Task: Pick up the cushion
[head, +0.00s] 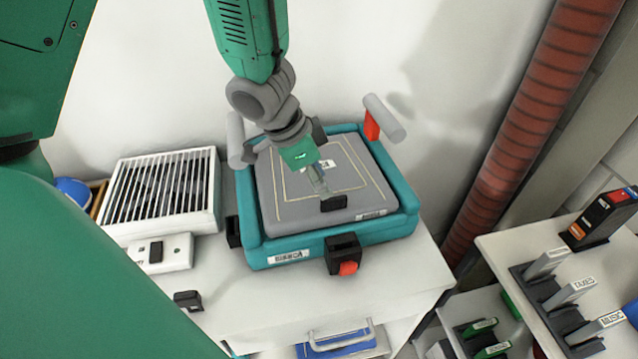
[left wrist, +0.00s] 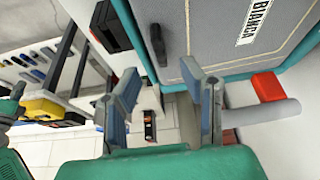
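The cushion (head: 292,203) is a grey square pad with thin pale lines, lying flat in a teal frame (head: 318,247). A small black tab (head: 333,204) sits near its front edge, and a white label is at its front right. My left gripper (head: 319,182) is over the middle of the cushion in the head view; I cannot tell its height above it. In the left wrist view the left gripper (left wrist: 160,80) has its two fingers apart with nothing between them. Part of the cushion (left wrist: 215,30) shows beyond the fingers. My right gripper is not in view.
The frame has light grey bars (head: 385,118) at its back and stands on a white cabinet (head: 225,290). A white slatted box (head: 165,190) is to its left. A red ribbed pipe (head: 535,110) and a shelf with labelled items (head: 572,293) are on the right.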

